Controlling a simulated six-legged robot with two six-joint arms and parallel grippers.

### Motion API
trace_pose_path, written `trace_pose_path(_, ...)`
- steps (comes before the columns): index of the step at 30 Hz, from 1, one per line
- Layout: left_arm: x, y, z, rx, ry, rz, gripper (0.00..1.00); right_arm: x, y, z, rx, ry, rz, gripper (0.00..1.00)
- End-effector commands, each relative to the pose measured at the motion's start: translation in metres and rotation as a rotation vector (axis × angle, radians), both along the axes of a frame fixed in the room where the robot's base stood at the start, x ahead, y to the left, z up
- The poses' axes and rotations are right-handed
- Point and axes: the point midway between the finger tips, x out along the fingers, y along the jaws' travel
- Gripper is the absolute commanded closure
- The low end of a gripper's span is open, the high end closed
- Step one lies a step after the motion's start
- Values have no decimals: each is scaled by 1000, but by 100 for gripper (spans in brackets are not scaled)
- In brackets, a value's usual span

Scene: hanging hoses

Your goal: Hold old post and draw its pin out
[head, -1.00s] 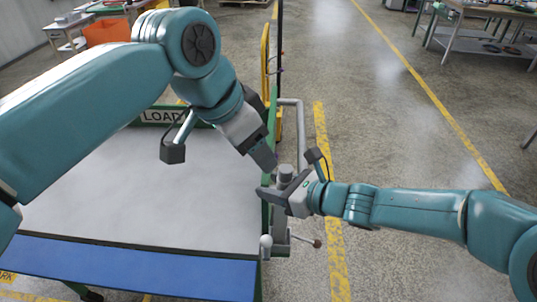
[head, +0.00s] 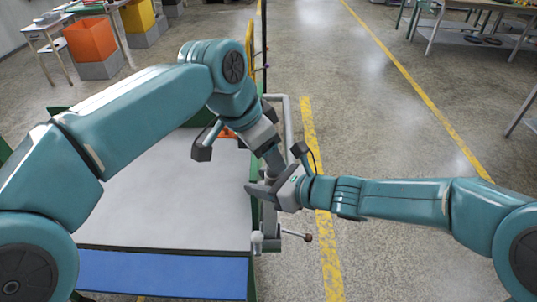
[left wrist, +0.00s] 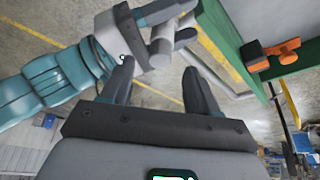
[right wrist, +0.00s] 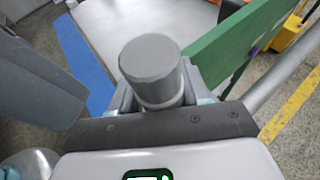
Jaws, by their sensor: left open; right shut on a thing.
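The old post is a grey upright cylinder with a wider round cap (right wrist: 150,60), at the cart's right edge. My right gripper (right wrist: 157,90) is shut around it just below the cap; the post also shows between its fingers in the left wrist view (left wrist: 161,42). In the head view my right gripper (head: 268,188) partly hides the post. My left gripper (left wrist: 160,82) is open and empty, its fingers pointing toward the post, apart from it. Low beside the post a thin rod ends in a brown knob (head: 308,237); I cannot tell if this is the pin.
The cart has a grey top (head: 165,195), a blue front strip (head: 160,274) and green side rails (right wrist: 235,40). A grey tube rail (head: 289,125) runs beyond the post. A black and orange piece (left wrist: 285,50) sits on the green rail. Open floor lies to the right.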

Motion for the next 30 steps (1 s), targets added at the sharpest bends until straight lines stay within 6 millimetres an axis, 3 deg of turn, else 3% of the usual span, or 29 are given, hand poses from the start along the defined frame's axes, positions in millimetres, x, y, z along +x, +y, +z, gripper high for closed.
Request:
trace_pose_path(6, 4, -5, -17, 0, 1, 0, 40, -1, -1, -4, -6, 7, -1, 92)
trace_pose_path(14, 4, -6, -19, 0, 0, 0, 40, -1, -1, -5, -7, 8, -1, 92)
trace_pose_path(16, 4, -6, -19, 0, 0, 0, 56, -1, -1, -5, -7, 8, -1, 92)
trace_pose_path(20, 4, -6, -18, 0, 0, 0, 98, -1, -1, -5, -7, 8, -1, 92)
trace_pose_path(30, 4, -6, -17, 0, 0, 0, 100, -1, -1, -5, -7, 9, -2, 92)
